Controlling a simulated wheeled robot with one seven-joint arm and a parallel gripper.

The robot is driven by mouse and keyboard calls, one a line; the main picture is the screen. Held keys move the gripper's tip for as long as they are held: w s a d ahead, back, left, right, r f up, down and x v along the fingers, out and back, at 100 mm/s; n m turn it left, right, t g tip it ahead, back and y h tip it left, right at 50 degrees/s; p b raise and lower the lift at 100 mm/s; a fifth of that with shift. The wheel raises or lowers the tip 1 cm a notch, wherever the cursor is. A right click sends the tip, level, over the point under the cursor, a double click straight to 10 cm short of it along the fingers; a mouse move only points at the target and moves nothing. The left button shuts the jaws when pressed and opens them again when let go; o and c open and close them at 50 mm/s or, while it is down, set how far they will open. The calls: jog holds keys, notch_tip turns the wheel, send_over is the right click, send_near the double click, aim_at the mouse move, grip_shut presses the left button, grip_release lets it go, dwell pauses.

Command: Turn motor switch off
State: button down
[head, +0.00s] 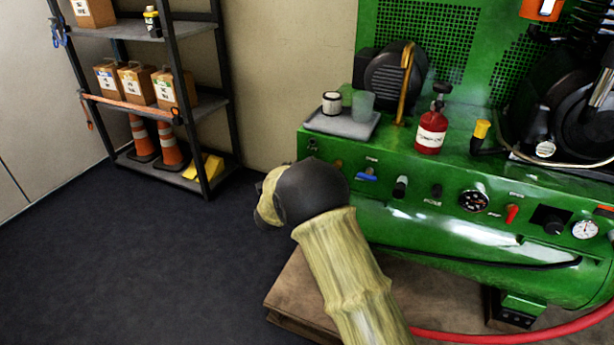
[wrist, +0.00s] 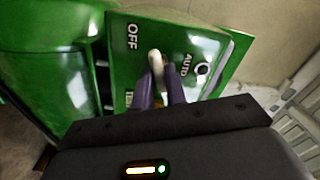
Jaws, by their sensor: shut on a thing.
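The motor switch is a pale lever (wrist: 155,62) on the green end panel (wrist: 209,48) in the wrist view. The word OFF (wrist: 132,36) is printed at its upper left and AUTO (wrist: 187,65) at its right. The lever's tip shows between the two labels; I cannot tell which position it is set to. My gripper (wrist: 160,83) has its two purple fingers closed around the lever, and they hide its lower part. In the head view my arm hides the fingers and the switch.
The green compressor (head: 450,235) fills the right side, with knobs and gauges along its front. A grey tray (head: 345,122) with small containers and a red bottle (head: 431,130) stand on it. A shelf rack (head: 205,105) is at the back left. The dark floor (head: 120,260) is clear.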

jog(key=shift+f+m+b, duration=0.15)
jog(key=shift+m+b, duration=0.95)
jog(key=shift+m, duration=0.05)
jog(key=shift+f+m+b, duration=0.1)
jog(key=shift+m+b, duration=1)
jog(key=shift+m, duration=0.05)
jog(key=c, duration=1.5)
grip_release()
jog(key=shift+r, duration=0.1)
jog(key=shift+o, duration=0.2)
jog(key=p+v, duration=0.4)
jog(key=v, duration=1.3)
jog(key=shift+s, duration=0.2)
jog(key=shift+p, duration=0.3)
